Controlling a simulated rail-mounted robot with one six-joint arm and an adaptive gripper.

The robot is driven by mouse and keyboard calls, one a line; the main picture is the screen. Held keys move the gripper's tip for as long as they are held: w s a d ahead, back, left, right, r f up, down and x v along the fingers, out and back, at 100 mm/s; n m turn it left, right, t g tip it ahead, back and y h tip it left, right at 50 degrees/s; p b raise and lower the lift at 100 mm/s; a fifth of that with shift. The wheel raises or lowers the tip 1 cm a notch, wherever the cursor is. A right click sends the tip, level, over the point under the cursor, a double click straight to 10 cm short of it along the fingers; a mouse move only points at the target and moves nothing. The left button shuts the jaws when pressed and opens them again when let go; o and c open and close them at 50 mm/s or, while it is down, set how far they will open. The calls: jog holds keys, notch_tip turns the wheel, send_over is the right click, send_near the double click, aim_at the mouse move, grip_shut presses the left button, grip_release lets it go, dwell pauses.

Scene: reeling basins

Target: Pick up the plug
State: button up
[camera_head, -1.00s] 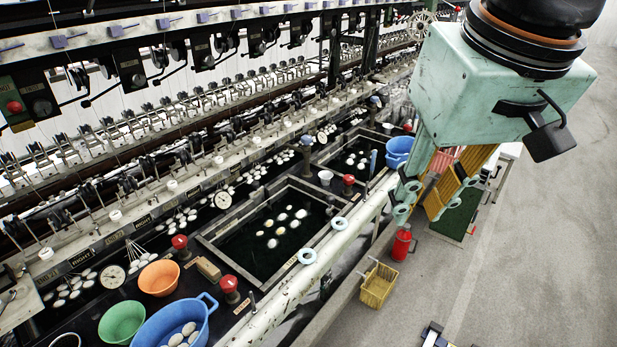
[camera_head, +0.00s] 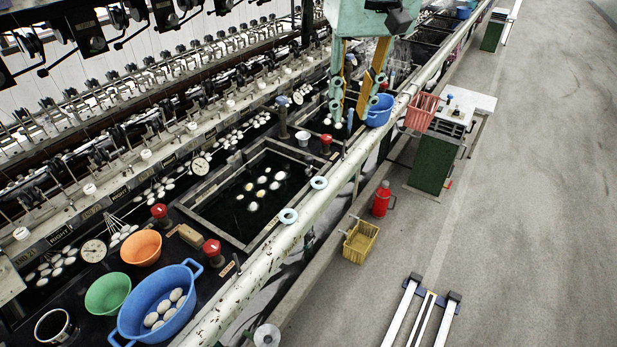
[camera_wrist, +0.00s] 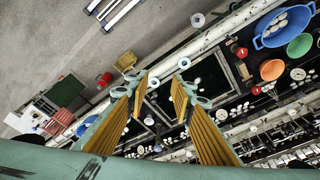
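I cannot tell for sure which thing is the plug. Candidates are the red-topped knobs beside the basins, one near the front (camera_head: 212,247), one at the left (camera_head: 160,211) and one farther back (camera_head: 326,140). Red knobs also show in the wrist view (camera_wrist: 242,52). My gripper (camera_head: 351,112) hangs above the machine near the far basin, its teal and yellow fingers spread. In the wrist view my gripper (camera_wrist: 160,85) has clear space between its fingertips and holds nothing. How high it is above the basins is hard to tell.
A dark water basin (camera_head: 225,205) holds pale cocoons. A blue bowl (camera_head: 165,305), green bowl (camera_head: 107,293) and orange bowl (camera_head: 141,248) stand at front left. A long pale pipe (camera_head: 262,262) with light rings runs along the edge. A yellow basket (camera_head: 360,242) and red flask (camera_head: 382,199) sit by the open floor.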

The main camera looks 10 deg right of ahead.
jog(key=w+f, duration=0.4)
jog(key=w, duration=0.6)
jog(key=g, duration=0.2)
send_over(309, 174)
notch_tip(309, 174, down, 29)
jog(key=shift+w+r, duration=0.15)
jog(key=shift+w+f, duration=0.3)
jog(key=shift+f, duration=0.25)
jog(key=shift+f+b, duration=0.15)
jog(key=shift+b, duration=0.15)
jog(key=shift+f+b, duration=0.5)
jog(key=shift+f, duration=3.7)
jog(key=shift+f, duration=0.1)
jog(key=shift+s+f+b, duration=0.2)
jog(key=shift+f+b, duration=0.3)
jog(key=shift+f, duration=1.95)
